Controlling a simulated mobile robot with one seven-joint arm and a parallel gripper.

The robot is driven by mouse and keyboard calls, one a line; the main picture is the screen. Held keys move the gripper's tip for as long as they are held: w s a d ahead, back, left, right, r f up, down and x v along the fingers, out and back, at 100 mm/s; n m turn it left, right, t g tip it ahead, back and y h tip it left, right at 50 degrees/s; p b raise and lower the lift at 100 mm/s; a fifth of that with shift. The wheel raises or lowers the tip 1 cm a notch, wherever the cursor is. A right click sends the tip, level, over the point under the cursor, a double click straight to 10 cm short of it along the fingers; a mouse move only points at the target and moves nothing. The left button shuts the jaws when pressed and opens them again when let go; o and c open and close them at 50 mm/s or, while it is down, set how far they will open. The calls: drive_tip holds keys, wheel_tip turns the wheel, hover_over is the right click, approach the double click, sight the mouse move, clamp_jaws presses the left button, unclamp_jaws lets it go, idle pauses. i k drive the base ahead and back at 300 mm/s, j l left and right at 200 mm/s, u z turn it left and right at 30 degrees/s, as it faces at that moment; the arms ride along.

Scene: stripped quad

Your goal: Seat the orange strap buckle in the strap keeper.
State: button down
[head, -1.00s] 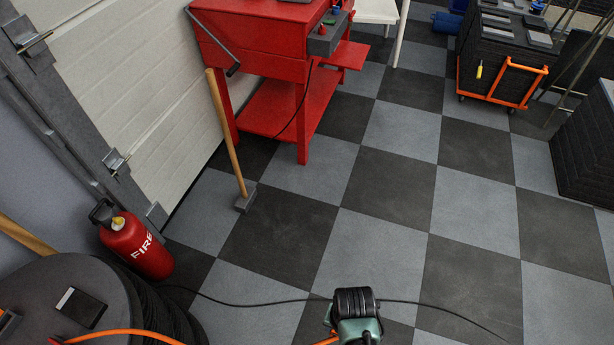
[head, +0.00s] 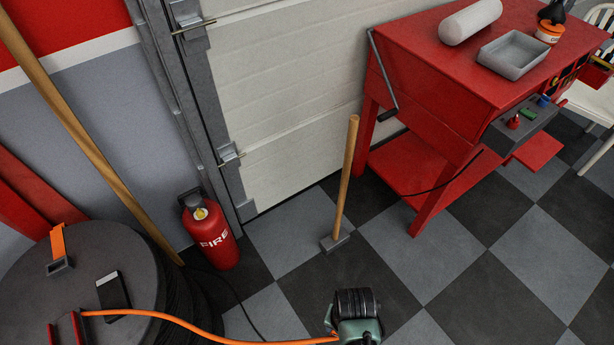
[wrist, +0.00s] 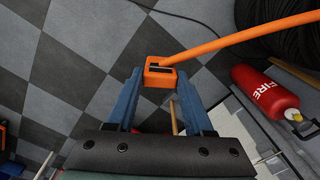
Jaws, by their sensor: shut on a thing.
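In the wrist view, my gripper (wrist: 160,85) has its two blue fingers shut on the orange buckle (wrist: 158,65). The buckle has a dark slot in its face. The orange strap (wrist: 245,36) runs from it to the upper right. In the head view the wrist of my arm shows at the bottom, and the fingertips and buckle are mostly hidden. There the strap (head: 185,322) runs left to a red-sided bracket (head: 67,331) on the round black drum top. A grey open frame with an orange tab (head: 59,258) also lies there; I cannot tell which is the keeper.
The black drum (head: 140,255) stands at lower left with a dark flat device (head: 113,291) on top. A red fire extinguisher (head: 212,235), a leaning pole (head: 85,135) and a wooden-handled hammer (head: 344,190) stand nearby. A red workbench (head: 440,70) is at right. Checkered floor lies between.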

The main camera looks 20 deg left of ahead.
sight(61, 269)
drive_tip(key=i+u, duration=0.15)
drive_tip(key=u, duration=0.3)
drive_tip(key=i+l+u, duration=0.15)
drive_tip(key=u, duration=0.35)
drive_tip(key=i+l+u, duration=0.15)
drive_tip(key=u, duration=0.3)
drive_tip(key=i+l+u, duration=0.1)
drive_tip(key=l+u, duration=0.15)
drive_tip(key=u, duration=0.25)
drive_tip(key=l+u, duration=0.25)
drive_tip(key=u, duration=0.2)
drive_tip(key=i+l+u, duration=0.1)
drive_tip(key=l+u, duration=0.15)
drive_tip(key=u, duration=0.25)
